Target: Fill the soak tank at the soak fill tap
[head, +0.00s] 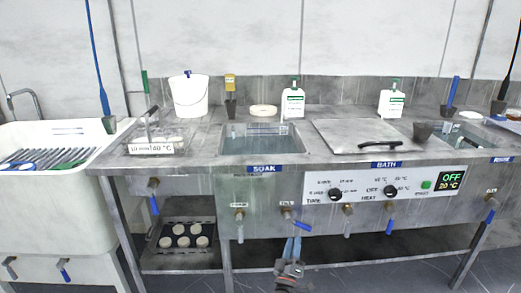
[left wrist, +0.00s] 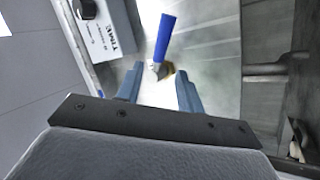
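The soak tank (head: 258,153) is a metal basin set in the bench above the blue SOAK label. Its inside looks grey-blue; I cannot tell the water level. Below it on the front panel are two taps. The right one, a tap with a blue lever (head: 302,226), has its lever slanting down to the right; its small label is hard to read. My left gripper (head: 292,241) is just below this tap in the head view. In the left wrist view its two fingers (left wrist: 158,92) are apart and empty, with a blue lever (left wrist: 165,38) ahead of them. My right gripper is out of view.
The bath lid (head: 365,135) and control panel (head: 385,188) lie right of the soak tank. A white bucket (head: 190,96) and bottles stand behind. A lower shelf holds a tray of round pieces (head: 184,240). A white sink (head: 60,200) stands left.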

